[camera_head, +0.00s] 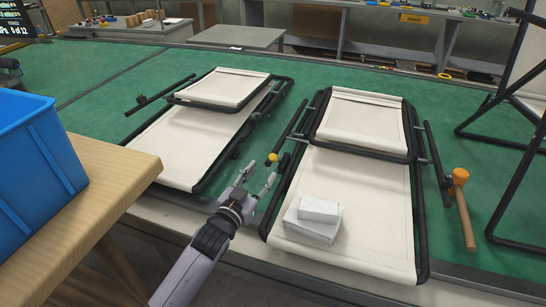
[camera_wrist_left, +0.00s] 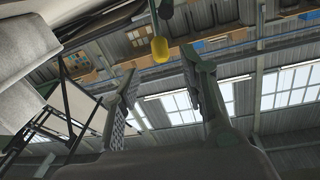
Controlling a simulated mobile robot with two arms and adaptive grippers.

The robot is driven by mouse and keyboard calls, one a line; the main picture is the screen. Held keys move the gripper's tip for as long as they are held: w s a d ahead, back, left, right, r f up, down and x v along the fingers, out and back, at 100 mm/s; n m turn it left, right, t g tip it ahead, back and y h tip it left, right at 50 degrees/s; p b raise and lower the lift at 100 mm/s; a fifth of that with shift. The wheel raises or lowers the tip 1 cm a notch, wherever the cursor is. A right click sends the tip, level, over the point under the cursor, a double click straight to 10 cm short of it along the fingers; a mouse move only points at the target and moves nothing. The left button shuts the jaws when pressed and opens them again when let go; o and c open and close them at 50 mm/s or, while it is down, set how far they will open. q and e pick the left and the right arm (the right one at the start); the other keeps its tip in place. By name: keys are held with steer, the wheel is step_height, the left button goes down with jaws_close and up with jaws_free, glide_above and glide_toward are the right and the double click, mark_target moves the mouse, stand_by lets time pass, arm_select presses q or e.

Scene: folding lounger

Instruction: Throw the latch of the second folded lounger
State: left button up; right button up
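Two folded loungers with cream fabric and black tube frames lie side by side in the head view, a left one (camera_head: 178,140) and a right one (camera_head: 345,185). A latch with a yellow knob (camera_head: 272,158) is at the left side of the right lounger's frame. My left gripper (camera_head: 260,175) is open and empty, just in front of and below the knob, apparently apart from it. In the left wrist view the yellow knob (camera_wrist_left: 160,50) shows beyond and between the tips of my spread left fingers (camera_wrist_left: 160,65). My right gripper is not in view.
White folded pads (camera_head: 313,220) lie on the right lounger. An orange-headed mallet (camera_head: 461,190) is at its right. A blue crate (camera_head: 38,150) on a wooden table (camera_head: 110,180) stands at the left. Black-framed furniture (camera_head: 510,110) stands at the far right. Green surface shows between the loungers.

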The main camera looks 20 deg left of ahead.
mark_target(272, 160)
arm_select(q)
steer(key=w, duration=0.5)
steer(key=w+d, duration=0.1)
steer(key=w, duration=0.1)
steer(key=shift+w, duration=0.25)
steer(key=shift+w+d, duration=0.1)
steer(key=shift+w, duration=0.25)
steer(key=c, duration=0.9)
jaws_close()
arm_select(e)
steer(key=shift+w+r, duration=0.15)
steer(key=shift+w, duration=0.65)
